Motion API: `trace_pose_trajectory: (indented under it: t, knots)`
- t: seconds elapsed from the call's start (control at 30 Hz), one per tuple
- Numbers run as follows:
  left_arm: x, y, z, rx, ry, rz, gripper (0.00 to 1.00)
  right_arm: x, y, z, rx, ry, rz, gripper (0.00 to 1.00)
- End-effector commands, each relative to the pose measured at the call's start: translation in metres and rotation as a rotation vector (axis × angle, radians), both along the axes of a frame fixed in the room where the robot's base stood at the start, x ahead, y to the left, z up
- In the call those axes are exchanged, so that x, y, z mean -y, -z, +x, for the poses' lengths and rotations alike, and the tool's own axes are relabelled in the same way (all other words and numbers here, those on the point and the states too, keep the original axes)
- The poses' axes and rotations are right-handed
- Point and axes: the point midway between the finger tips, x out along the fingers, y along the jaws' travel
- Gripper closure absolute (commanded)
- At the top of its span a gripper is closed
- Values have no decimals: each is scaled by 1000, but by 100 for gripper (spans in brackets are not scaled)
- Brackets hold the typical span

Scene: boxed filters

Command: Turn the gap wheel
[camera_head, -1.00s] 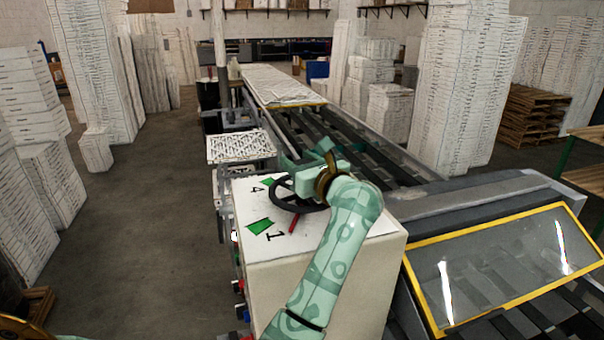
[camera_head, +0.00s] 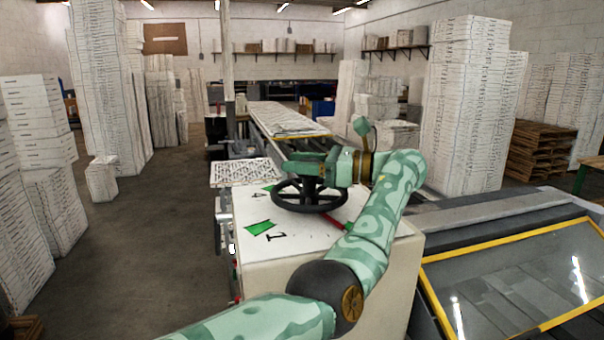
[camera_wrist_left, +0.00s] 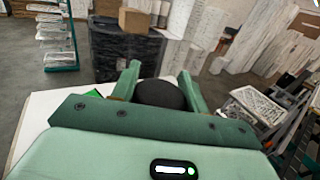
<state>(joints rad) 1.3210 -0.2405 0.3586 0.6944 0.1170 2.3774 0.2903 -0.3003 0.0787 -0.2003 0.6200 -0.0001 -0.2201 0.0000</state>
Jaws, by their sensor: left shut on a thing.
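The gap wheel is a black spoked hand wheel (camera_head: 310,208) lying flat above the white top of a machine cabinet (camera_head: 262,222). A red pointer (camera_head: 337,224) shows at its front right, partly behind my arm. Green marks with the numbers 4 and 1 (camera_head: 260,227) are on the cabinet top. My left gripper (camera_head: 303,163) is at the top of the wheel, shut on its dark hub. In the left wrist view, the round dark hub (camera_wrist_left: 160,95) sits between the two green fingers. My right gripper is not in view.
A yellow-framed clear guard (camera_head: 510,265) is at the right. A conveyor (camera_head: 280,118) runs away behind the cabinet. Tall stacks of white boxed filters (camera_head: 465,110) stand at both sides. The floor at the left (camera_head: 150,240) is clear.

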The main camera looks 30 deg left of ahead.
Motion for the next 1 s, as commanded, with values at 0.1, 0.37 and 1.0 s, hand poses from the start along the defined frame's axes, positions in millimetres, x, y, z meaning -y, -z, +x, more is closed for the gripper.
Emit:
trace_pose_trajectory:
  t: [0.1, 0.37, 1.0]
  knots:
    - [0, 2, 0, 0, -35, -2, 96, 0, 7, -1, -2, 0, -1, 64]
    - [0, 1, -1, -2, -76, -4, 96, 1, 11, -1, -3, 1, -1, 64]
    - [0, 1, -1, -1, -80, -4, 34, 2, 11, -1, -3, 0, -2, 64]
